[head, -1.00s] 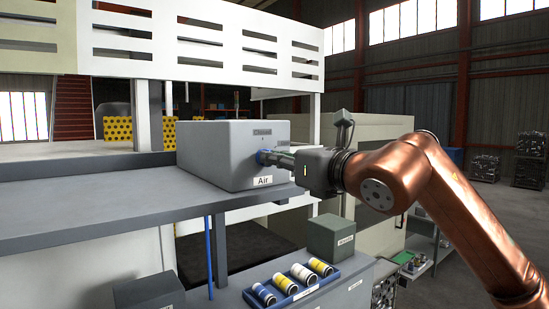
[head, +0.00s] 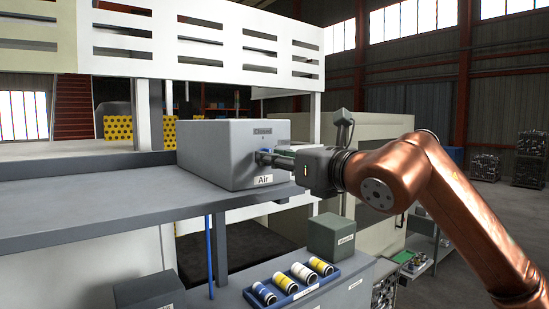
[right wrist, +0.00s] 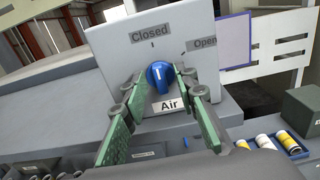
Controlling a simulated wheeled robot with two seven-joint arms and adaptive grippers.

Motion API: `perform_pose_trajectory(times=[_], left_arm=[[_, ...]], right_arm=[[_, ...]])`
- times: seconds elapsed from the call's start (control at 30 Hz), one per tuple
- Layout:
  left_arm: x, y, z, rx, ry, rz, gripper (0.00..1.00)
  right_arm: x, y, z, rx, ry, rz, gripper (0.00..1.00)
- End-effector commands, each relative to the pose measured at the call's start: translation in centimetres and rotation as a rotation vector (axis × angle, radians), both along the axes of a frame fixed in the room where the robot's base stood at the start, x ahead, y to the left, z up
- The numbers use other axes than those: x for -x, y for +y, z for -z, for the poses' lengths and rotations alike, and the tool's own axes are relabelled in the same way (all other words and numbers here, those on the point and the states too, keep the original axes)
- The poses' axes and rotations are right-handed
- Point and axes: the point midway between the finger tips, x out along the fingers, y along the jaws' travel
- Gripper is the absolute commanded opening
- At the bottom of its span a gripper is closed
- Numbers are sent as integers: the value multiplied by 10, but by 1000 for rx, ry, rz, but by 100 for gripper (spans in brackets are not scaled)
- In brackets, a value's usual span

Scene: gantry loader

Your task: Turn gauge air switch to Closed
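The grey Air box (head: 215,150) stands on a shelf, with an "Air" label low on its front and a "Closed" label higher up. In the right wrist view its blue round knob (right wrist: 160,76) sits above the Air label (right wrist: 168,104). The knob's white mark points roughly up, toward the Closed label (right wrist: 149,33); the Open label (right wrist: 204,43) is up to the right. My right gripper (right wrist: 161,84) is open, its green-padded fingers on either side of the knob. Whether a pad touches it is unclear. In the head view the fingers partly hide the knob. My left gripper is not in view.
The grey shelf (head: 100,205) runs left from the box. Below it are a blue tray (head: 320,286) of several cylinders, a dark green box (head: 331,236) and a blue vertical pipe (head: 209,258). A white slotted panel (head: 205,60) hangs above.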

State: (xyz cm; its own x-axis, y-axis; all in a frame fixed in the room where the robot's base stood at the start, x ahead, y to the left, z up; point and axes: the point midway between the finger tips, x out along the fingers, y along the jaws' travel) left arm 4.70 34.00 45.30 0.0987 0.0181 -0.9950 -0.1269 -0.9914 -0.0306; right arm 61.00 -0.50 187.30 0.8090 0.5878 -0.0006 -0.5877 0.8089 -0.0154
Motion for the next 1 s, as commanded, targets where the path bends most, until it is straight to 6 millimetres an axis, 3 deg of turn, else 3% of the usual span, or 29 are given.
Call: perform_pose_trajectory(times=[0.17, 0.63, 1.0], left_arm=[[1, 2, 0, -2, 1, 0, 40], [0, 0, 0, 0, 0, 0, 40], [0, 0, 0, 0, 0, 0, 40]], right_arm=[[9, -7, -1, -1, -1, 1, 27], [81, -60, 0, 0, -1, 2, 27], [97, -71, 0, 1, 1, 0, 27]])
